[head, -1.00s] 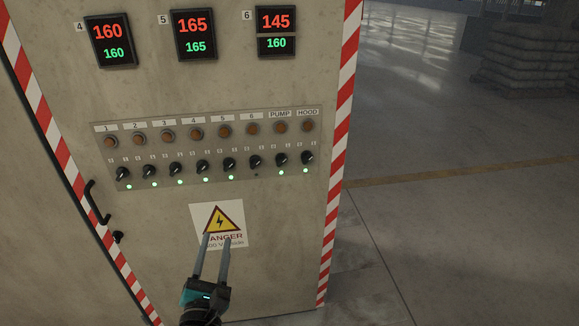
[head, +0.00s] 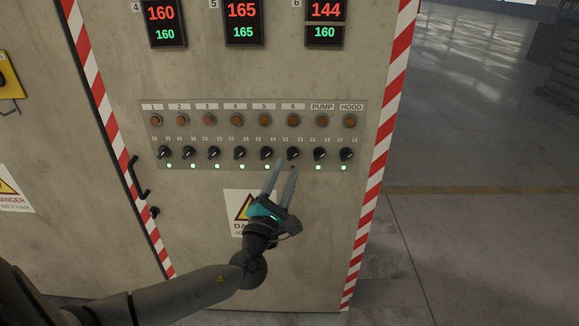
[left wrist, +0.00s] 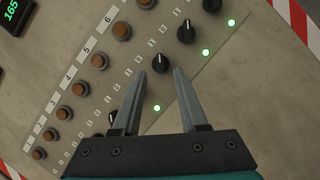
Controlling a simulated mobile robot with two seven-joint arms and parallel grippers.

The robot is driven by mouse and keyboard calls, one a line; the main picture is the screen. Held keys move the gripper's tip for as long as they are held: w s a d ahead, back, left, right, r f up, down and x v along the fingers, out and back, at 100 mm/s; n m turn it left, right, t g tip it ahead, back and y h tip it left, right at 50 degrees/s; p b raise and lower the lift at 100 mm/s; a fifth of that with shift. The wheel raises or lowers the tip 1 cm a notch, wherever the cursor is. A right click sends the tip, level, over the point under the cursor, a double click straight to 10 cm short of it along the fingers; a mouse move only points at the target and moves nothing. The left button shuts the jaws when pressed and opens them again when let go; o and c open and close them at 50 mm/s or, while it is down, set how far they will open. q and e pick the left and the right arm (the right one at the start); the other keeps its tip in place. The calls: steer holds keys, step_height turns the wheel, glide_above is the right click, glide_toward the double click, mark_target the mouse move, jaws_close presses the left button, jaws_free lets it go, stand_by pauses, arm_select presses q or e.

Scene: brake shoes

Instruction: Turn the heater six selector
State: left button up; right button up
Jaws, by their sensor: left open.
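The heater six selector (head: 293,154) is a black rotary knob with a white pointer line, below the button labelled 6 on the panel (head: 155,109). It also shows in the left wrist view (left wrist: 161,62), just ahead of the gap between the fingertips. No green light shows by it, while the other selectors have lit green lamps. My left gripper (head: 286,167) is open and empty, its fingers pointing up at the selector from just below; contact cannot be told. It also shows in the left wrist view (left wrist: 160,73), its left finger hiding the neighbouring knob. My right gripper is out of view.
Neighbouring knobs, the five selector (head: 266,153) and the pump selector (head: 319,154), stand close on either side. Display six (head: 325,21) reads 144 red over 160 green. A door handle (head: 136,178) juts out at the left. Open floor lies to the right.

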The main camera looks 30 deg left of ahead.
mark_target(292, 158)
arm_select(q)
steer(key=shift+b+x, duration=0.3)
steer(key=shift+x, duration=1.55)
jaws_close()
